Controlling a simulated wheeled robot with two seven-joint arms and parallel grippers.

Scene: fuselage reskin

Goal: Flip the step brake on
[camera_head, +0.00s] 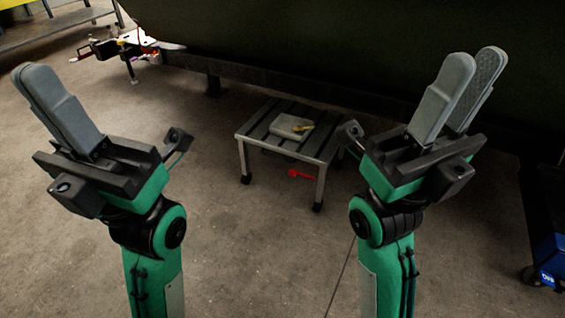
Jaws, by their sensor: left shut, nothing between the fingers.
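A low grey step (252,133) with dark strips on its top stands on the floor ahead, near the middle of the view. A small red lever (301,174), which looks like the step brake, sits below the step's front edge; its exact position is too small to tell. My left gripper (36,72) is raised at the left, its fingers together and empty, well away from the step. My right gripper (476,60) is raised at the right, its fingers apart with a textured inner pad showing, and empty. Neither gripper touches the step.
A blue item (548,255) on a caster stands at the right edge. The floor (255,240) before the step is clear.

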